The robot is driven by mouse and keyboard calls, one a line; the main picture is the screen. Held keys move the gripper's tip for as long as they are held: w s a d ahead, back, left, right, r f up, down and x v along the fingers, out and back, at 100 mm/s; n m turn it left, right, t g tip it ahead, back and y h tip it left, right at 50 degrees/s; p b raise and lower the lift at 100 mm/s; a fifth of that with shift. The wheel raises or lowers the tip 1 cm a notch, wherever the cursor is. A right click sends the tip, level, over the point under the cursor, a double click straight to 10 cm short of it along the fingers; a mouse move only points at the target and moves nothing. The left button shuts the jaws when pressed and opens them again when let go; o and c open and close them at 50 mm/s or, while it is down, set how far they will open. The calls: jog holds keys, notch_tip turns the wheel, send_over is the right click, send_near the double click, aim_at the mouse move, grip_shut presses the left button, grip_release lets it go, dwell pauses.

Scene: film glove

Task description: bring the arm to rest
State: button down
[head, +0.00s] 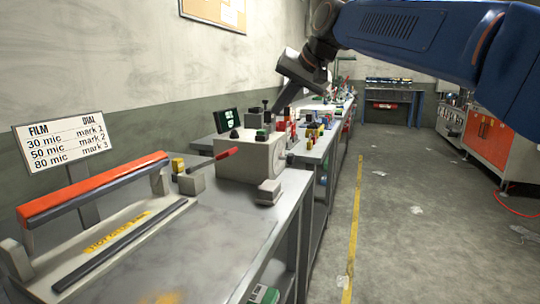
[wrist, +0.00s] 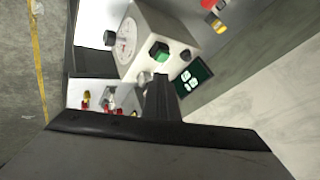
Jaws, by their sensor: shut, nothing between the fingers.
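My blue arm (head: 430,40) reaches in from the upper right of the head view. My gripper (head: 281,104) hangs tilted down and to the left, above the far side of a cream control box (head: 245,158). In the wrist view my gripper (wrist: 158,82) shows as a dark, narrow shape with its fingers together and nothing held. The control box also shows there (wrist: 170,30), with a dial, a green button (wrist: 158,51) and black knobs. I cannot tell how far the fingertips are from the box.
A sealer with an orange-red bar (head: 95,187) stands on the near bench (head: 225,225). A small dark display (head: 228,120) is behind the box. Several small coloured items crowd the bench beyond. A film/dial sign (head: 65,142) stands at left. The floor (head: 400,220) at right is mostly clear.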

jog(key=s+d+f+h, duration=0.2)
jog(key=s+d+f, duration=0.7)
jog(key=s+f, duration=0.3)
jog(key=s+d+f+g+h, duration=0.1)
jog(key=s+d+f+h, duration=0.1)
jog(key=s+d+f, duration=0.7)
jog(key=s+d+f+h, duration=0.1)
jog(key=s+d+f, duration=0.8)
jog(key=s+f, duration=0.6)
notch_tip(320, 180, down, 2)
jog(key=shift+s+d+f+g+h, duration=0.15)
jog(key=shift+d+f+g+h, duration=0.1)
jog(key=shift+g+h, duration=0.15)
jog(key=shift+r, duration=0.1)
